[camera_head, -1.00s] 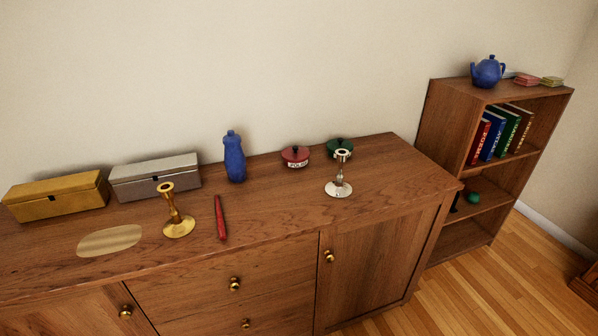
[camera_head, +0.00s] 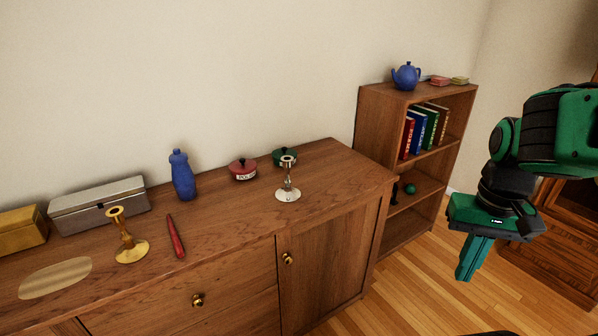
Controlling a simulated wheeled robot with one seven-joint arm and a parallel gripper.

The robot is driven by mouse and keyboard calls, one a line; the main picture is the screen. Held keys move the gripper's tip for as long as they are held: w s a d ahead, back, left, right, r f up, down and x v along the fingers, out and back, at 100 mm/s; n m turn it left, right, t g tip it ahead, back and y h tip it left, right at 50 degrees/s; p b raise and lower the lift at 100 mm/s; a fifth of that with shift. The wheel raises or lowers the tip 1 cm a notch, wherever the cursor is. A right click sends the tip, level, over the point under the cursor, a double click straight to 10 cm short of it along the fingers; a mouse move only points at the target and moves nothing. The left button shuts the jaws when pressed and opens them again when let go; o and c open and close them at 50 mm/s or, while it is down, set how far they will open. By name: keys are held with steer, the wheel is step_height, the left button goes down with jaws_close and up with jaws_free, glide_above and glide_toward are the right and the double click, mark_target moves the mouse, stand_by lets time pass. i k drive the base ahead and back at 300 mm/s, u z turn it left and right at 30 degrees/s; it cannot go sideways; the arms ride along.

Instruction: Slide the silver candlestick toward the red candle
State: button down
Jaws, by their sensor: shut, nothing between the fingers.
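The silver candlestick (camera_head: 288,181) stands upright on the right part of the wooden sideboard top. The red candle (camera_head: 175,236) lies on the sideboard to its left, close to the upright brass candlestick (camera_head: 127,237). Bare wood lies between the silver candlestick and the red candle. My gripper (camera_head: 466,276) hangs at the right of the view, well to the right of the sideboard, with its green fingers together, pointing down and empty. It touches nothing that I can see.
Behind the silver candlestick stand a red lidded pot (camera_head: 242,170) and a green lidded pot (camera_head: 284,157). A blue bottle (camera_head: 182,176), a silver box (camera_head: 97,204) and a gold box (camera_head: 20,231) line the back. A bookshelf (camera_head: 379,121) stands beyond the sideboard's right end.

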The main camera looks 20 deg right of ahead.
mark_target(288, 193)
steer(key=u, duration=0.1)
steer(key=i, duration=1)
steer(key=z, duration=0.1)
